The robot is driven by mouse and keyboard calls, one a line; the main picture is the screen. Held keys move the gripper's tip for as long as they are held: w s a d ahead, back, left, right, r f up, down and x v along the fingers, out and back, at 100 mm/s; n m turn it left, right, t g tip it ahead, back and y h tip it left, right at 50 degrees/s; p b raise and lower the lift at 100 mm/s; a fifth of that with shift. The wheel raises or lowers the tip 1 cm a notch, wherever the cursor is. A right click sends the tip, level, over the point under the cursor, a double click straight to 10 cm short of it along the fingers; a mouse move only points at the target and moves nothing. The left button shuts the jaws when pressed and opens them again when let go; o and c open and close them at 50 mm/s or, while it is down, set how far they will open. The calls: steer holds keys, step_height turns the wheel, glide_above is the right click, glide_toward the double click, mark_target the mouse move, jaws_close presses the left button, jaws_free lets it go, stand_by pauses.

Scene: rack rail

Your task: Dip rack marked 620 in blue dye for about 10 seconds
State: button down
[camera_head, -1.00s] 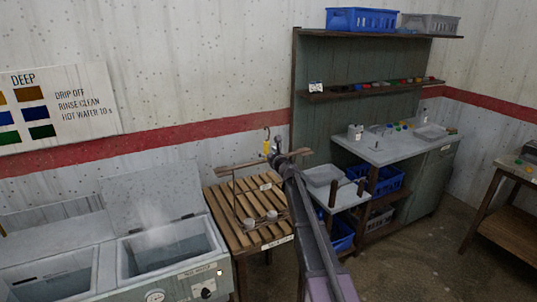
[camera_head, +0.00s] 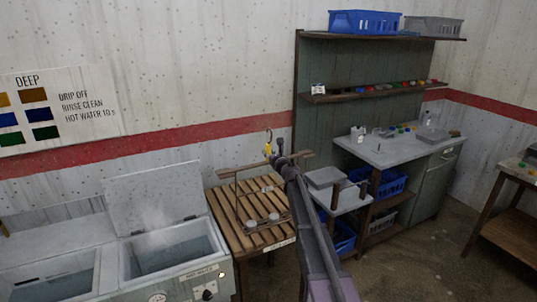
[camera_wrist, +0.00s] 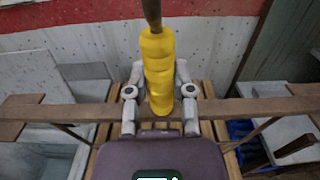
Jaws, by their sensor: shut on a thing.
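My gripper (camera_head: 276,157) is shut on a yellow grip (camera_head: 267,151) with a hook at its top. In the wrist view the yellow grip (camera_wrist: 158,70) stands upright between the gripper's fingers (camera_wrist: 160,95). A rack with a wooden crossbar (camera_head: 236,171) and a thin wire frame hangs below the grip, over a slatted wooden table. The crossbar also shows in the wrist view (camera_wrist: 75,112). Pale round pieces (camera_head: 252,223) sit low in the frame. I cannot tell whether the rack touches the slats. No 620 marking is readable, and no blue dye can be made out.
The slatted table (camera_head: 222,204) stands beside an open, steaming tank (camera_head: 170,252) labelled hot water, its lid (camera_head: 154,198) raised. Another tank (camera_head: 50,285) is cut off at lower left. A small grey side table (camera_head: 345,199) and a counter (camera_head: 400,148) stand right. Floor lies open at lower right.

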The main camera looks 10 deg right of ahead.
mark_target(270, 147)
steer(key=shift+r+p, duration=0.25)
steer(key=shift+p, duration=0.05)
steer(key=shift+r+p, duration=1.3)
steer(key=shift+r, duration=0.05)
steer(key=shift+s, duration=0.1)
steer(key=v, duration=0.8)
steer(key=shift+s+d, duration=0.15)
steer(key=shift+s, duration=0.2)
stand_by(0.8)
steer(key=c, duration=1.1)
jaws_free()
steer(key=shift+c, duration=0.2)
jaws_close()
